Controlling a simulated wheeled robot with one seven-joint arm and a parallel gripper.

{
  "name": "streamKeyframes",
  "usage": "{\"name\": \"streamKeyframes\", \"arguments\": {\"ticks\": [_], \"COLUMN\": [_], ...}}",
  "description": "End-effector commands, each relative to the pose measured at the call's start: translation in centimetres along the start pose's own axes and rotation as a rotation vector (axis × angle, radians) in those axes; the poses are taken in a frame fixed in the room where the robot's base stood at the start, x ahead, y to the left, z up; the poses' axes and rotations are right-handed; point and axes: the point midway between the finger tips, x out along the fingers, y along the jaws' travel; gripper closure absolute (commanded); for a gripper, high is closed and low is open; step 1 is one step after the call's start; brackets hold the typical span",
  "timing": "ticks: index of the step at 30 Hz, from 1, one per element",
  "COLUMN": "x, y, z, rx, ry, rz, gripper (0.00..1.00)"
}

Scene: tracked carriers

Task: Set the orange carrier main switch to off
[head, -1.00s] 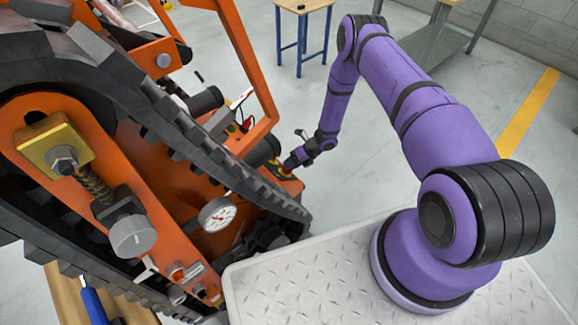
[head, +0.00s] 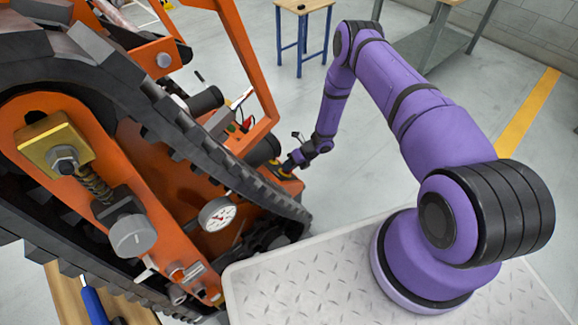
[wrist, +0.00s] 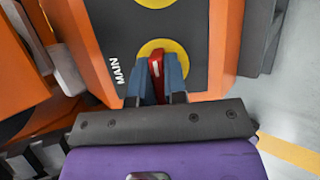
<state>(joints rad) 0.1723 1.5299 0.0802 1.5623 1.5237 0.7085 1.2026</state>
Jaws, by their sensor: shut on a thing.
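The orange tracked carrier (head: 172,185) fills the left of the head view. In the wrist view its dark panel (wrist: 192,75) carries the word MAIN beside a yellow round plate (wrist: 176,47). A red switch handle (wrist: 157,68) stands on that plate and is the main switch. My gripper (wrist: 157,80) has its two blue-grey fingers on either side of the red handle, shut on it. In the head view my gripper (head: 287,169) is small and reaches the carrier's end; the handle is hidden there.
A second yellow disc (wrist: 155,3) sits further up the panel. A small table (head: 303,12) stands behind. Open floor (head: 350,195) lies right of the carrier.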

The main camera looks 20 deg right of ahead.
Motion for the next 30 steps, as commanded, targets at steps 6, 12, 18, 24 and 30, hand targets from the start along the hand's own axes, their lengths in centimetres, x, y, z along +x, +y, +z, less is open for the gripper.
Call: {"name": "streamKeyframes", "arguments": {"ticks": [6, 12, 18, 24, 30], "x": [-0.04, -0.06, -0.05, -0.02, -0.03], "y": [-0.11, -0.13, -0.12, -0.13, -0.13], "z": [0.00, 0.04, 0.05, 0.02, 0.03], "rx": [-0.082, -0.225, -0.400, -0.576, -0.753], "ry": [-0.001, -0.002, -0.003, -0.002, -0.001], "rz": [0.034, 0.093, 0.166, 0.238, 0.311], "gripper": [1.00, 1.00, 1.00, 1.00, 1.00]}}
